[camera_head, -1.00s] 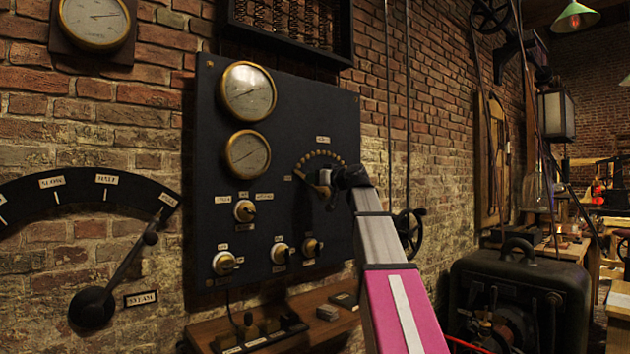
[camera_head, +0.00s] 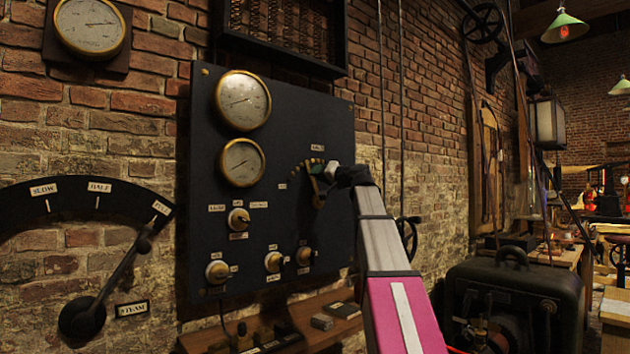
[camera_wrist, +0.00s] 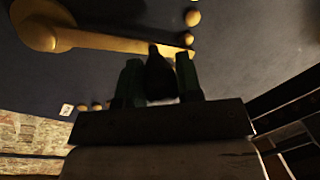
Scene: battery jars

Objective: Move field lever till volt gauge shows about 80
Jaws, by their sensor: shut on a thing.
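The field lever (camera_head: 314,184) is a brass arm below an arc of brass studs on the dark panel (camera_head: 285,120). In the wrist view its brass bar (camera_wrist: 110,41) runs from a round hub at upper left to a black knob (camera_wrist: 160,76). My gripper (camera_head: 342,177) is shut on that knob, one green finger on each side (camera_wrist: 159,78). The upper round gauge (camera_head: 243,100) and lower round gauge (camera_head: 242,162) have brass rims. Their needles are faint, and I cannot read their figures or which is the volt gauge. My gripper hides the arc's right part.
Several knobs, one a brass switch (camera_head: 238,219), sit low on the panel. A shelf (camera_head: 335,325) juts out below it. A steam lever (camera_head: 122,272) is on the left wall. A dark machine (camera_head: 520,300) stands at right.

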